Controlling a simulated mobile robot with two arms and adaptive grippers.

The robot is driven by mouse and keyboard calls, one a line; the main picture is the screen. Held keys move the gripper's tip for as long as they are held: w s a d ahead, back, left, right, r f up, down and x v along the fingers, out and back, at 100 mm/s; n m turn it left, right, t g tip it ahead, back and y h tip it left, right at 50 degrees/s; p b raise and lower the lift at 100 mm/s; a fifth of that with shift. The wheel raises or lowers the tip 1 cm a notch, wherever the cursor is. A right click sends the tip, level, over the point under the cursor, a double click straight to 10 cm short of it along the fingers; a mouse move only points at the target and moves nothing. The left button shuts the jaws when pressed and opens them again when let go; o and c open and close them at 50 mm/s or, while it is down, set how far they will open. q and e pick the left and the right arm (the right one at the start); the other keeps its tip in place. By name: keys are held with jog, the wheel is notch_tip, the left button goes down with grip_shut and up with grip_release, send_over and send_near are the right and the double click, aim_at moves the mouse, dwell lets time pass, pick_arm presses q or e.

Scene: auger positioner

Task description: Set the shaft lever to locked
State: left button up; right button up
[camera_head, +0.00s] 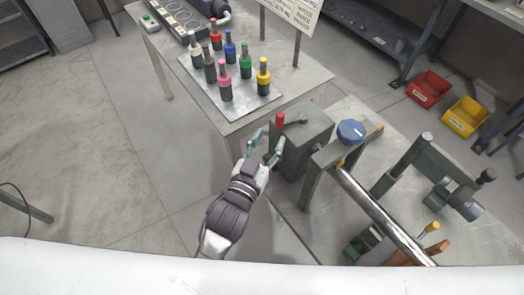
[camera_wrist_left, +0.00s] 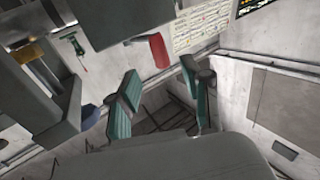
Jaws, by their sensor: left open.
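A red-handled lever (camera_head: 279,120) stands at the left top edge of a dark grey box (camera_head: 306,140), beside the metal shaft assembly. I take it to be the shaft lever, but I see no marking for its setting. The red handle also shows in the left wrist view (camera_wrist_left: 159,50), just beyond the fingertips. My left gripper (camera_head: 267,143) is open and empty, with its teal-padded fingers apart just below and left of the red handle. In the left wrist view the fingers (camera_wrist_left: 158,88) have a gap between them. My right gripper is not in view.
A blue knob (camera_head: 351,131) and a long silver shaft (camera_head: 380,208) lie right of the box. A tray (camera_head: 262,101) of several colour-topped bottles stands on the table behind. Red (camera_head: 429,89) and yellow (camera_head: 465,116) bins lie at right. Floor left of my arm is clear.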

pick_arm(q)
jog(key=v, duration=0.4)
